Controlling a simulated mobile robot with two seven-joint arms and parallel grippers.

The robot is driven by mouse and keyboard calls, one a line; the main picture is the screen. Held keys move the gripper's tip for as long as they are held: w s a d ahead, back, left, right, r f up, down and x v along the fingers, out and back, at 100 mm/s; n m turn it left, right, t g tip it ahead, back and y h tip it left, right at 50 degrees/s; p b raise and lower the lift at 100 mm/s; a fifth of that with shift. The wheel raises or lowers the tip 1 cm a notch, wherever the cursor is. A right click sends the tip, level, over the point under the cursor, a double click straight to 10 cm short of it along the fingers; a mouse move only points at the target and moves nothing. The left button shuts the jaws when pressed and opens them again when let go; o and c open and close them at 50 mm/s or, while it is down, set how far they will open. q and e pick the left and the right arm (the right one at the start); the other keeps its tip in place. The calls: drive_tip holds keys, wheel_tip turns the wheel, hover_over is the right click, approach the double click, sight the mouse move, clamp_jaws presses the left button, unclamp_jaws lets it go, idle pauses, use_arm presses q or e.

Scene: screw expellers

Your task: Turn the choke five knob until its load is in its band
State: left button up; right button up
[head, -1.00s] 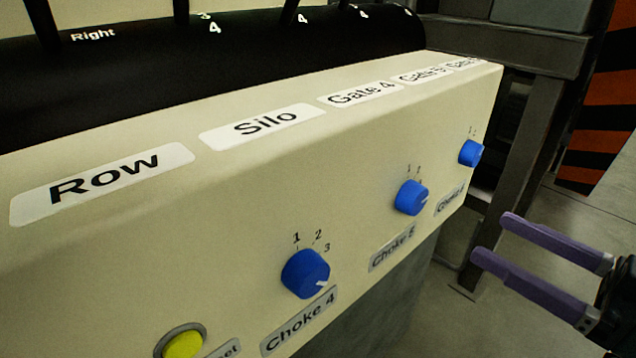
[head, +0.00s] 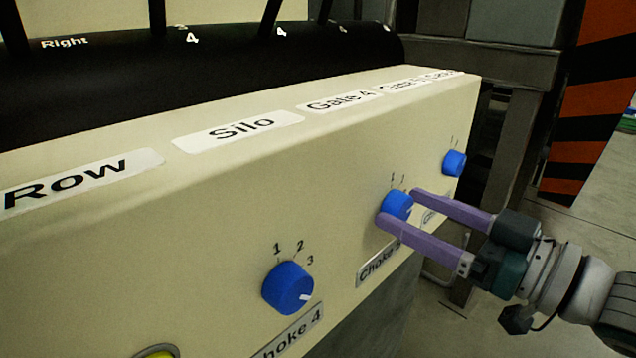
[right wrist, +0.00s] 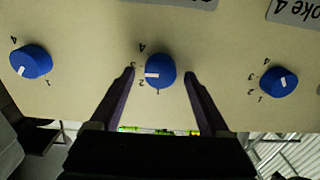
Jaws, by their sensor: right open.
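The choke five knob (head: 397,204) is a blue dial with a white pointer on the cream panel's front face, above the Choke 5 label (head: 378,264). In the right wrist view the same knob (right wrist: 160,70) sits between and just beyond my finger tips, its white mark on the left side near the 3. My right gripper (head: 398,205) is open, its two purple fingers pointing at the panel on either side of the knob. It also shows in the right wrist view (right wrist: 160,74), with gaps on both sides of the knob. My left gripper is not in view.
The choke four knob (head: 288,287) is nearer at lower left, and another blue knob (head: 454,163) is farther right. A yellow button (head: 158,352) is partly cut off at the bottom. A dark metal frame (head: 480,130) and an orange-black striped panel (head: 592,110) stand behind.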

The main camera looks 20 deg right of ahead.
clamp_jaws()
idle(0.5)
drive_tip(key=shift+n, duration=0.5)
drive_tip(key=shift+n+p, duration=0.3)
drive_tip(key=shift+n, duration=0.3)
drive_tip(key=shift+a+n, duration=0.1)
drive_tip(key=shift+n, duration=1.1)
drive_tip(key=shift+s+f+n+p, duration=0.1)
drive_tip(key=shift+n+p, duration=0.2)
drive_tip(key=shift+n, duration=2)
unclamp_jaws()
